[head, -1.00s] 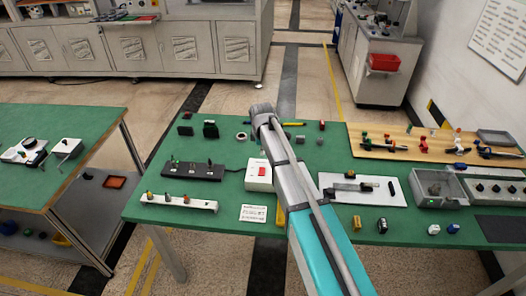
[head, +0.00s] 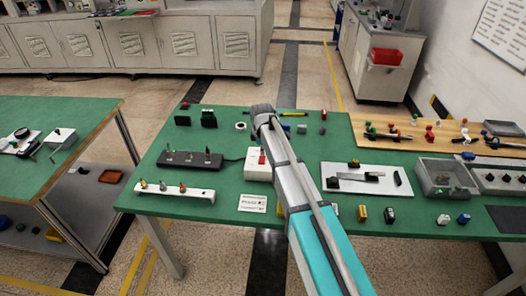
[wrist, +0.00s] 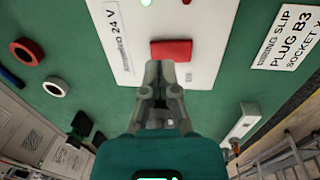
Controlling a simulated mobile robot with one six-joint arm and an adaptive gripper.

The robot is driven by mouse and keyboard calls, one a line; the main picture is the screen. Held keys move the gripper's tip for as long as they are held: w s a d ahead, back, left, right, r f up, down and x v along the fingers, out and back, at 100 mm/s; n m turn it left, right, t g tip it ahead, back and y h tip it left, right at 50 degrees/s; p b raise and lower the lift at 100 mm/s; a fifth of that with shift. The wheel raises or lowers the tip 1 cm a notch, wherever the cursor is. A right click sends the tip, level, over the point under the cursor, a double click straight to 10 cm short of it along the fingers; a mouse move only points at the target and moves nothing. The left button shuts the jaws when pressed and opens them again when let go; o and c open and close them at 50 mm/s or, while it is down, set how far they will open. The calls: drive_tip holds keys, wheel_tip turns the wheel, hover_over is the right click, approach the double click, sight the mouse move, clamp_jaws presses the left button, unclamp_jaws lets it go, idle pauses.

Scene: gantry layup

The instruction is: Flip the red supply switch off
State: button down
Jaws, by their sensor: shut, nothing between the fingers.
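The red supply switch (wrist: 171,51) is a red rocker on a white box (wrist: 120,62) marked 24 V. In the wrist view it lies just beyond my fingertips. My gripper (wrist: 158,66) is shut and empty, with its tips at the near edge of the switch; I cannot tell whether they touch it. In the head view the white box (head: 252,172) stands on the green table, with the red switch (head: 262,159) partly showing beside my arm. My fingers are hidden there behind my arm. Which way the rocker is tilted is not clear.
A dark block with several upright pegs (head: 180,158) and a white strip with coloured knobs (head: 165,190) stand left of the box. A printed slip (head: 252,204) lies in front. A white plate with a dark part (head: 385,180) is to the right.

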drive_tip(key=shift+w+f+b, duration=0.1)
drive_tip(key=shift+f+b, duration=0.7)
drive_tip(key=shift+f, duration=0.25)
drive_tip(key=shift+a, duration=0.1)
